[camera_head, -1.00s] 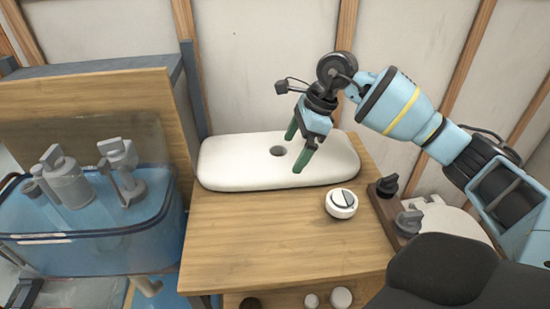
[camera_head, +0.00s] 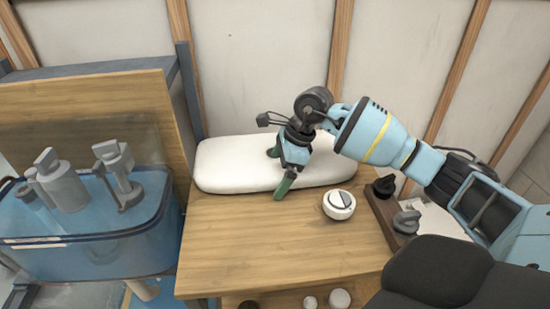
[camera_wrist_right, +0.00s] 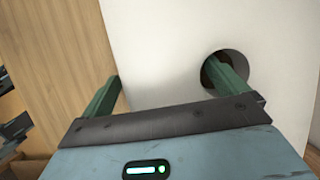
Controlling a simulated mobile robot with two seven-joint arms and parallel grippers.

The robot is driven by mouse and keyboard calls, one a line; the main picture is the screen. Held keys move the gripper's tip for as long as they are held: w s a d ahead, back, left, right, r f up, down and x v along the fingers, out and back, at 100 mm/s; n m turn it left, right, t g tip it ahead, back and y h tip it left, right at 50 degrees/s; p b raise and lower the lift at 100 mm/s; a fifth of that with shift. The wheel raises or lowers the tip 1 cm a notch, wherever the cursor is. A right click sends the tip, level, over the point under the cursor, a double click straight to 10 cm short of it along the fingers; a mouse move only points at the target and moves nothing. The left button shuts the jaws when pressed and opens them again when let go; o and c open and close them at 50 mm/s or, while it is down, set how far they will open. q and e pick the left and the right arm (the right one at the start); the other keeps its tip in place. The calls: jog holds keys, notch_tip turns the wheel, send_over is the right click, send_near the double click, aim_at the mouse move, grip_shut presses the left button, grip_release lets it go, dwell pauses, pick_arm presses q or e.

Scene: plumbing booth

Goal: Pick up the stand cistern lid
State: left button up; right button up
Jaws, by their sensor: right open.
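The cistern lid (camera_head: 225,165), a long white slab with rounded ends and a round hole, lies flat at the back of the wooden stand (camera_head: 235,245). My right gripper (camera_head: 278,172) is open and pointing down at the middle of the lid. In the right wrist view, one green finger overlaps the hole in the lid (camera_wrist_right: 165,45) and seems to reach into it. The other finger is by the lid's front edge, with wood behind it. Contact with the lid cannot be told. My left gripper is not in view.
A white round button piece (camera_head: 339,205) sits on the stand, right of centre. Dark and grey knobs (camera_head: 406,222) stand on a block at the right. A clear blue cistern (camera_head: 85,240) with grey fittings is at the left. The stand's front is clear.

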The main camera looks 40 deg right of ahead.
jog(key=c, duration=1.7)
jog(key=shift+r, duration=0.15)
jog(key=shift+c, duration=0.3)
jog(key=shift+r, duration=0.1)
jog(key=shift+r, duration=0.2)
notch_tip(320, 180, up, 10)
jog(key=r+p, duration=0.1)
jog(key=s+a, duration=0.5)
jog(key=s, duration=0.3)
jog(key=s+a, duration=0.5)
jog(key=s, duration=0.4)
jog(key=shift+a+b, duration=0.25)
jog(key=shift+b, duration=0.05)
